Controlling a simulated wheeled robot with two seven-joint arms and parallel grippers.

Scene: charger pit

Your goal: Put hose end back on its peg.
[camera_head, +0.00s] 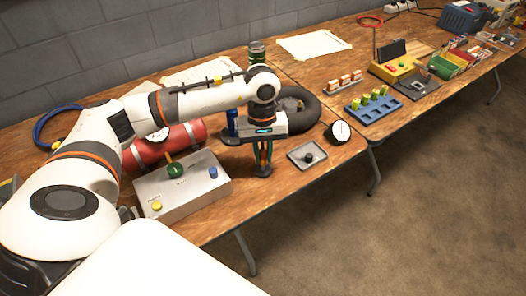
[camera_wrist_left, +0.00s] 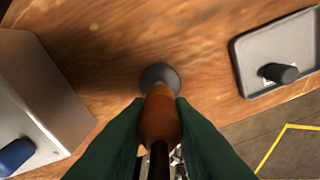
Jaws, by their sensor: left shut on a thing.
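My left gripper (camera_head: 263,158) points down over the wooden table, its green fingers shut on an orange-brown piece (camera_wrist_left: 160,120). In the left wrist view the piece has a dark stem towards the camera. A dark round foot (camera_wrist_left: 160,75) shows just beyond it, also under the fingers in the head view (camera_head: 262,172); I cannot tell whether they are joined. Whether the piece is the hose end is unclear. A thick black ring-shaped coil (camera_head: 306,104) lies behind the gripper. A blue hose loop (camera_head: 40,130) lies at the far left. No peg is clearly identifiable. My right gripper is not in view.
A grey control box (camera_head: 200,190) stands left of the gripper, with a red cylinder (camera_head: 185,137) behind it. A small grey tray (camera_head: 294,160) with a black knob and a round gauge (camera_head: 339,132) are to the right. A blue upright item (camera_head: 231,122) is close behind.

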